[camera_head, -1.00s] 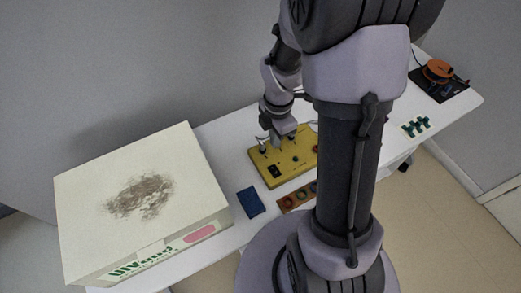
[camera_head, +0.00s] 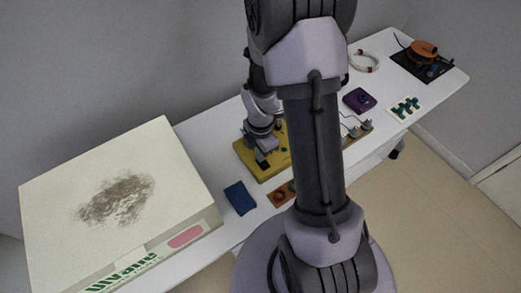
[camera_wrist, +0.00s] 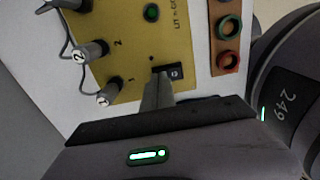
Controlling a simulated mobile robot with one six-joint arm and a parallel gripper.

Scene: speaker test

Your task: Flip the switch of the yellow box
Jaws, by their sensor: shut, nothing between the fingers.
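The yellow box (camera_head: 277,165) lies on the white table, partly hidden behind my arm in the head view. It fills the upper middle of the wrist view (camera_wrist: 190,48). Its black rocker switch (camera_wrist: 172,72) sits near the box's lower edge in that view. My gripper (camera_wrist: 157,84) is shut and empty, with its fingertips at the left part of the switch. I cannot tell whether they touch it. In the head view my gripper (camera_head: 262,158) is over the left end of the box. Two grey plugs, labelled 1 (camera_wrist: 110,93) and 2 (camera_wrist: 90,52), stand in the box.
A large cream box (camera_head: 60,190) stands at the left. A blue block (camera_head: 240,198) and an orange strip with rings (camera_head: 281,195) lie in front of the yellow box. A purple box (camera_head: 359,100), a teal part (camera_head: 405,108) and a black mat (camera_head: 437,70) are to the right.

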